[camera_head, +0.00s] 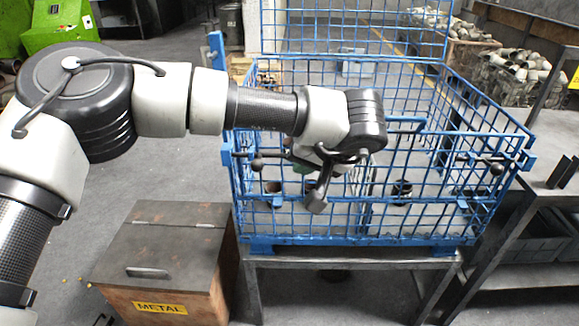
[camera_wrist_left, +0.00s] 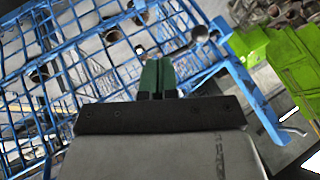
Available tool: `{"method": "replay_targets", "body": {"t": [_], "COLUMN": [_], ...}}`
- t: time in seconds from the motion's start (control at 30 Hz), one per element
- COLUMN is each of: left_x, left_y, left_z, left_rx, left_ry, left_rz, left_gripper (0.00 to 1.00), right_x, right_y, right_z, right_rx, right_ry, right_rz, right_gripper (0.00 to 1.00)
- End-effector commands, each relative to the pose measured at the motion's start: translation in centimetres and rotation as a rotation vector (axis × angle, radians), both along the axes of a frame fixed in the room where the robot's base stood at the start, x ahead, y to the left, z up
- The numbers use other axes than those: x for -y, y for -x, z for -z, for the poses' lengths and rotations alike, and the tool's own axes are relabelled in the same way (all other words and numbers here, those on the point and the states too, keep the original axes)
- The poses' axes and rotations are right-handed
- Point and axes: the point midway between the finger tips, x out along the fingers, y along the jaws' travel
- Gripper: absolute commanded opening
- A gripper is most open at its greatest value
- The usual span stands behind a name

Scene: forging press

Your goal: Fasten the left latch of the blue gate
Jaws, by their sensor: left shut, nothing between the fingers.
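The blue wire-mesh gate (camera_head: 330,215) is the front panel of a blue cage, and it stands upright. Its left latch (camera_head: 258,163) is a dark lever with a round ball knob at the gate's upper left. In the left wrist view the latch's knob (camera_wrist_left: 200,33) shows just beyond and right of the fingertips. My left gripper (camera_head: 303,169) is partly hidden behind my wrist, to the right of the latch knob. In the left wrist view its green fingers (camera_wrist_left: 158,66) are together and empty, close to the latch; contact cannot be told. My right gripper is not in view.
A matching latch (camera_head: 495,168) sits at the gate's upper right. Several cylindrical parts (camera_head: 402,192) stand inside the cage. A wooden box marked METAL (camera_head: 165,265) stands at the lower left, and a metal bench (camera_head: 560,200) at the right. Grey floor is clear left of the cage.

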Motion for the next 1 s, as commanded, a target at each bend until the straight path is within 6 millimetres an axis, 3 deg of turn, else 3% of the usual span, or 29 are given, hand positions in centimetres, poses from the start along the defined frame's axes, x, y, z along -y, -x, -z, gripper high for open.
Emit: {"method": "replay_targets", "body": {"t": [0.23, 0.67, 0.77, 0.83, 1.0], "left_x": [1.4, 1.6, 2.5, 4.0, 10.5], "left_y": [1.6, 1.9, 2.3, 3.1, 7.2], "left_z": [-2.5, -2.8, -1.4, 0.6, 6.1], "left_rx": [0.002, -0.004, -0.048, -0.122, -0.453], "left_ry": [0.001, 0.005, 0.067, 0.175, 0.623], "left_rz": [0.001, 0.001, -0.002, -0.017, -0.170], "left_gripper": [0.00, 0.00, 0.00, 0.00, 0.00], "right_x": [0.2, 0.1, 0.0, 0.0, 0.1], "right_y": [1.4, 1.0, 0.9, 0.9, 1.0], "right_z": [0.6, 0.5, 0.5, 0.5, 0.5], "right_rx": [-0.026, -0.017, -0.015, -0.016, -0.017], "right_ry": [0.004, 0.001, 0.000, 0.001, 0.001], "right_rz": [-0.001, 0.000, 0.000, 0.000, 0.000], "right_gripper": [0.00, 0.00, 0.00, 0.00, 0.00]}}
